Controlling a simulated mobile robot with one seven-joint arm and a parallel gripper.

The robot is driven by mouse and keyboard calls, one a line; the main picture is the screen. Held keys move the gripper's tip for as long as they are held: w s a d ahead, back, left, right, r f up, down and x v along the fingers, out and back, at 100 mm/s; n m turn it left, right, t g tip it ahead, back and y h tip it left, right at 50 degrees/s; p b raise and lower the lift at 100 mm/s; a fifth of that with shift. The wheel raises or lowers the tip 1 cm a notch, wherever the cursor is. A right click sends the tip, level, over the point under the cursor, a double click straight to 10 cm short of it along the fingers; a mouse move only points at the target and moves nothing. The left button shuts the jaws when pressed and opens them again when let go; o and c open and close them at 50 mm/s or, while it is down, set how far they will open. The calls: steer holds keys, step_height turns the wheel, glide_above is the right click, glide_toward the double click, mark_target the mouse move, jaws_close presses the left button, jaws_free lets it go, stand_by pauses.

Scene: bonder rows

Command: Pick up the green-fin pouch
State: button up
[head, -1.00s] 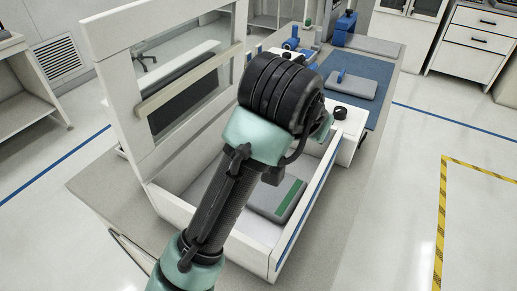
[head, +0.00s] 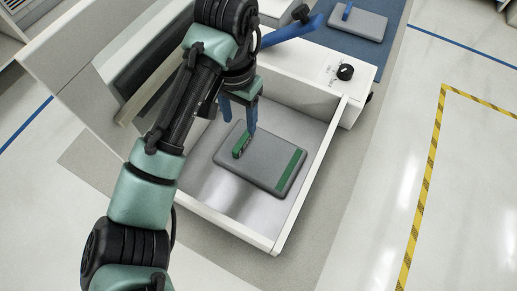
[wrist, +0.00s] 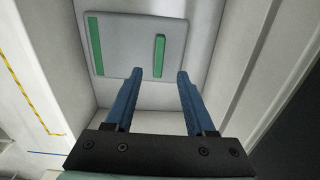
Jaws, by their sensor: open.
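The green-fin pouch (head: 255,165) is a flat grey pad lying in an open white tray-like compartment (head: 215,203). It has a raised green fin (head: 241,146) near its left end and a flat green stripe near its right end in the head view. My gripper (head: 240,122) has blue fingers, open, pointing down above the fin end of the pouch. In the wrist view, the pouch (wrist: 125,45) lies beyond the fingertips, and the fin (wrist: 159,56) appears between the lines of the two open fingers (wrist: 159,73). Nothing is between the fingers, and they look apart from the fin.
White walls surround the compartment; its right wall (head: 310,180) is close to the pouch. A white panel with a black knob (head: 345,72) adjoins it. Another grey pouch with a blue fin (head: 355,22) lies on a blue mat. A raised white-framed lid stands at left.

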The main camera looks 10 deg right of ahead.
mark_target(242, 139)
step_height(242, 139, down, 9)
steer(key=shift+d+r, duration=0.1)
steer(key=shift+r, duration=0.1)
jaws_close()
stand_by(0.4)
